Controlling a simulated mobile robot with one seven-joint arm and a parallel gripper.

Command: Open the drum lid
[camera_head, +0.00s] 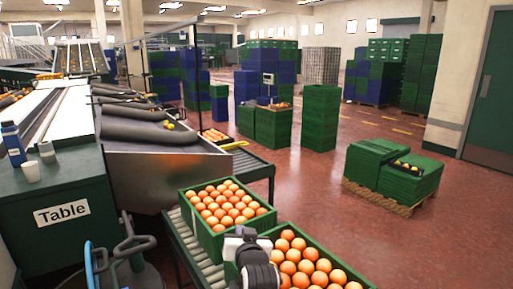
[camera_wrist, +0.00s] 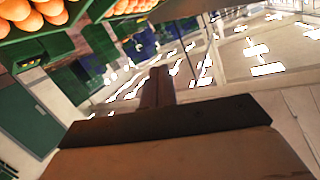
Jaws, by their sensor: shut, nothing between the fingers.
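No drum lid can be made out for certain in either view. At the bottom left of the head view, a dark object with grey and light-blue curved bars (camera_head: 128,246) stands in front of the table, cut off by the frame edge; I cannot tell if it is the drum. In the wrist view, my gripper (camera_wrist: 158,75) is shut and empty, its fingers together in the middle. The wrist picture is tilted, with ceiling lights beyond the fingers and oranges at the top left. In the head view, part of my arm shows at the bottom centre, in front of the crates.
A green crate of oranges (camera_head: 190,222) sits on the roller conveyor (camera_head: 178,237), another (camera_head: 345,270) close by. Stacked crates (camera_head: 372,165) stand right; red floor between is clear.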

